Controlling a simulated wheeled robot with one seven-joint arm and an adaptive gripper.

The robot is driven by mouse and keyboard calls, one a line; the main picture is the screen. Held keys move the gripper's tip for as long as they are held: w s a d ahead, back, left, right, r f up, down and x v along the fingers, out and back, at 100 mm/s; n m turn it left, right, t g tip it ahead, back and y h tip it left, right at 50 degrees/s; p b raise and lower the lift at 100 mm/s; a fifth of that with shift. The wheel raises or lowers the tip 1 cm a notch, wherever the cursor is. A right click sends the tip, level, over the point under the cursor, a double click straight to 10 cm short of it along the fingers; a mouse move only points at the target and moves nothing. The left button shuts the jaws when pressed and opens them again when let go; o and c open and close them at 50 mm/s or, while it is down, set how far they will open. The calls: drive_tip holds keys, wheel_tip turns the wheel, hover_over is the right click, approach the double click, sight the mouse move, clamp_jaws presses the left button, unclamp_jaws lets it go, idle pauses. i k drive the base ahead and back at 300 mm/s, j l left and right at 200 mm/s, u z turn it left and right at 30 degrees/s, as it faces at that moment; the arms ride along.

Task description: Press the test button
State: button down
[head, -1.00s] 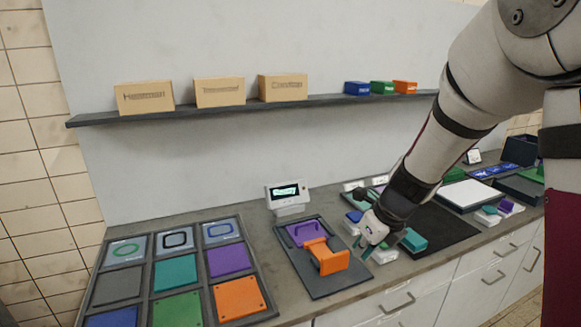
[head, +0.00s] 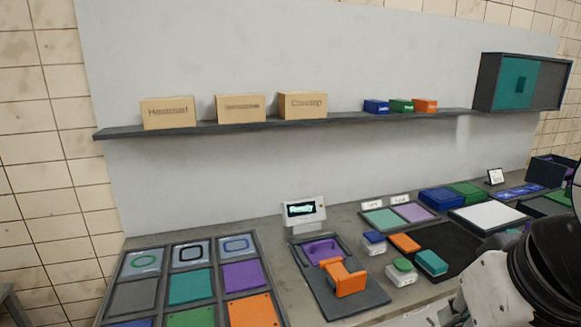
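A small white device with a lit screen (head: 304,210) stands on the counter against the wall. The text on its screen is too small to read surely, and I cannot make out which part is a test button. Part of my arm fills the lower right corner, right of the tray and over the counter's front. My gripper's fingertips do not show.
Left is a dark rack of coloured tiles (head: 190,287). A shelf (head: 205,129) holds cartons; a wall cabinet (head: 520,82) hangs right.

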sight(403, 264)
drive_tip(key=i+l, duration=0.8)
